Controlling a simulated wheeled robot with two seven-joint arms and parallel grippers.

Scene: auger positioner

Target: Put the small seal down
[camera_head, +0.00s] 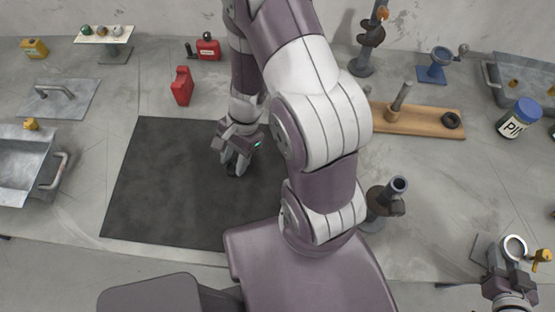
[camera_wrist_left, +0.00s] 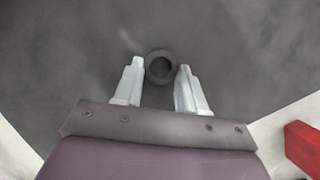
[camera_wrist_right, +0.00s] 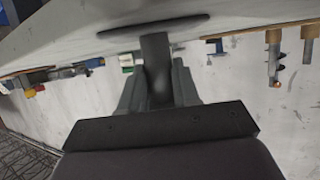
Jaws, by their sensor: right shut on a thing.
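The small seal, a dark ring, lies between and just past the fingertips of my left gripper in the left wrist view (camera_wrist_left: 159,67). In the head view it is a small dark spot (camera_head: 232,171) on the black mat (camera_head: 150,190). My left gripper (camera_head: 233,163) points down over the mat with fingers apart and a gap on each side of the ring. I cannot tell if the ring fully rests on the mat. My right gripper (camera_head: 508,273) is at the lower right, shut on a grey cylinder (camera_wrist_right: 156,68) with a wide dark disc at its end.
A wooden board (camera_head: 420,119) holds an upright peg and another dark ring (camera_head: 451,120). A dark post (camera_head: 384,198) stands right of my left arm. A red can (camera_head: 182,86) stands behind the mat and a metal tray (camera_head: 25,170) lies left. The mat's left part is clear.

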